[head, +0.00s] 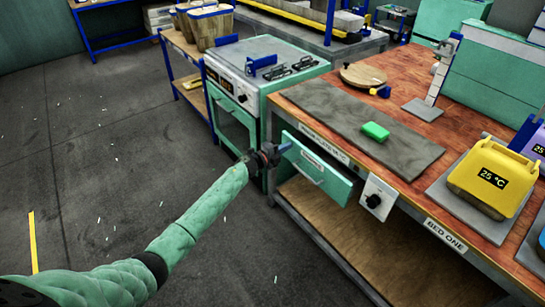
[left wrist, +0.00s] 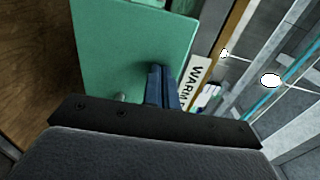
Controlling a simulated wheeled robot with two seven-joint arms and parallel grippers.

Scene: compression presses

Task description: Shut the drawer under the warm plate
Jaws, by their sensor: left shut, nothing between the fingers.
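The green drawer (head: 318,172) under the grey plate (head: 325,108) shows its front panel standing out from the bench edge, so it looks partly open. It has a light bar handle. The left wrist view shows the green panel (left wrist: 125,45) close up, beside a label (left wrist: 196,82) starting "WARM". My left gripper (head: 284,147) is at the upper left part of the drawer front, its blue fingers shut and empty. The fingers (left wrist: 160,86) look close to or against the panel; contact cannot be told. My right gripper is not in view.
A green block (head: 375,131) lies on the plate. A dial box (head: 377,198) hangs right of the drawer. A green oven (head: 262,78) stands left of the bench. A yellow press (head: 492,180) sits at the right.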

